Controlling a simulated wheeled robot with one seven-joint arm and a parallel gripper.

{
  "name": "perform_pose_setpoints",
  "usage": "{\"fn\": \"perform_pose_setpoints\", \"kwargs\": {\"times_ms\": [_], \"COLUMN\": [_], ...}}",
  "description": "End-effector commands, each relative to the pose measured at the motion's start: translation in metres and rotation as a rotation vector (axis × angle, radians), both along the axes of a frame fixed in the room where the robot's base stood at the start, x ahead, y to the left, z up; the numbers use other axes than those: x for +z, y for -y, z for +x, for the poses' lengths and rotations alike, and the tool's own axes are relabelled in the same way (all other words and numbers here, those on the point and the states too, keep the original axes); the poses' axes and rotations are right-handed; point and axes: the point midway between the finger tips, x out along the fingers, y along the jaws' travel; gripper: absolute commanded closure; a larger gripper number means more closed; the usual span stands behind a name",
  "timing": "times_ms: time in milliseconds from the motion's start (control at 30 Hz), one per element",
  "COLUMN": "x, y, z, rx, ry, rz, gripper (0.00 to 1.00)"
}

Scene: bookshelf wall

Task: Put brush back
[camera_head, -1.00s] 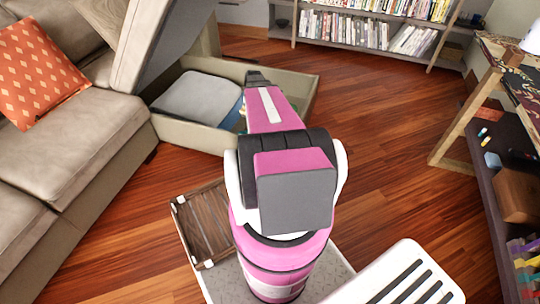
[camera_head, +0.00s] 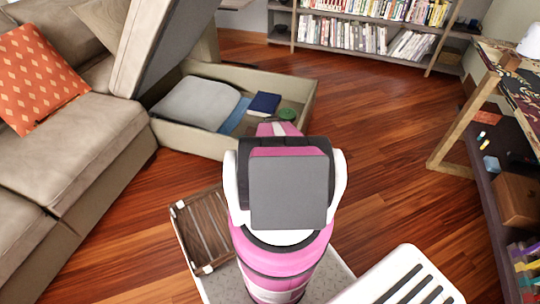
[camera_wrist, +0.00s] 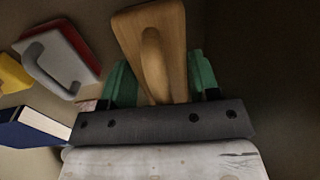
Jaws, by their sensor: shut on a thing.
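My gripper (camera_wrist: 162,78) shows in the wrist view with its green fingers on either side of a wooden brush (camera_wrist: 172,22). It is shut on the brush, whose raised wooden handle points up the picture. No bristles are visible. In the head view my pink and white arm hides the gripper and the brush. The open storage compartment (camera_head: 193,139) under the raised sofa seat lies just beyond my arm.
A grey pad, a dark blue book (camera_head: 265,103) and a green object (camera_head: 287,114) lie in the compartment. The wrist view shows a red-and-grey handled tool (camera_wrist: 62,62), a yellow object (camera_wrist: 12,74) and a blue box-like object (camera_wrist: 32,128). Open floor (camera_head: 370,130) lies right, before a wooden-legged table.

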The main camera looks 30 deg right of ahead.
Motion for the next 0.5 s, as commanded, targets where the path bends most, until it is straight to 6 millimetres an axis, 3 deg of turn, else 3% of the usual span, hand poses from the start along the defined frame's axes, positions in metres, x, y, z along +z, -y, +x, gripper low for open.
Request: {"fn": "perform_pose_setpoints", "kwargs": {"times_ms": [33,500], "x": [-0.01,-0.055], "y": [0.001,0.0], "z": [0.001,0.0], "rx": [0.0,0.0], "ry": [-0.001,-0.001], "rz": [0.001,0.001], "gripper": [0.63,0.63]}}
